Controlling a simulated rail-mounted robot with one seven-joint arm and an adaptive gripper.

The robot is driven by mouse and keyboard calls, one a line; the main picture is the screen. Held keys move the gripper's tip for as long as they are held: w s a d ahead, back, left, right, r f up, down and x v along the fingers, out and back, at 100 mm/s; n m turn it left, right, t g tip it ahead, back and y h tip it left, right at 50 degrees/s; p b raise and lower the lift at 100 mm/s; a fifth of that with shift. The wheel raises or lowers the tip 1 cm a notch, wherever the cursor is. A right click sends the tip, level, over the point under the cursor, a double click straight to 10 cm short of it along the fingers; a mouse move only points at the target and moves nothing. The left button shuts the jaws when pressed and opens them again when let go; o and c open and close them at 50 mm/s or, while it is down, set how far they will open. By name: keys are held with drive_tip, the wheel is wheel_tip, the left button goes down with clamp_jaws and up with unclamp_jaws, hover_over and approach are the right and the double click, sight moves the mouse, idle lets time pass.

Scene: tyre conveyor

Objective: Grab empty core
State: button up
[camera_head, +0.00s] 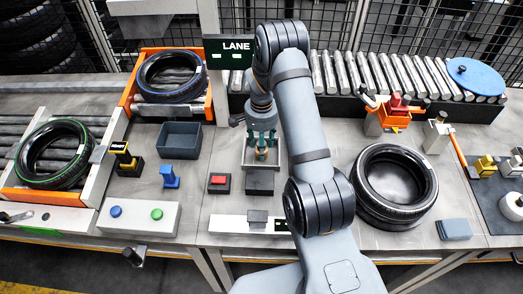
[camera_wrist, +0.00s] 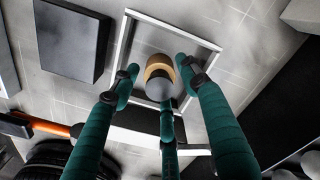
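A small round tan and grey piece, which looks like the core (camera_wrist: 158,70), stands inside a square light-framed tray (camera_wrist: 207,42) in the wrist view. In the head view the tray (camera_head: 246,160) sits mid-table, and the core (camera_head: 262,155) shows only as a small tan patch between the fingers. My gripper (camera_wrist: 160,85) has three green fingers spread around the core, with gaps visible to the left and right fingertips. It also shows in the head view (camera_head: 262,146), pointing down over the tray. I cannot tell whether the nearest finger touches the core.
A dark block (camera_head: 260,182) and a red-button box (camera_head: 219,183) stand in front of the tray. A dark grey bin (camera_head: 180,141) is to its left, and a tyre stack (camera_head: 394,187) is to the right beyond my arm. A roller conveyor (camera_head: 400,75) runs behind.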

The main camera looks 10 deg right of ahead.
drive_tip(key=c, duration=0.9)
drive_tip(key=shift+r, duration=0.1)
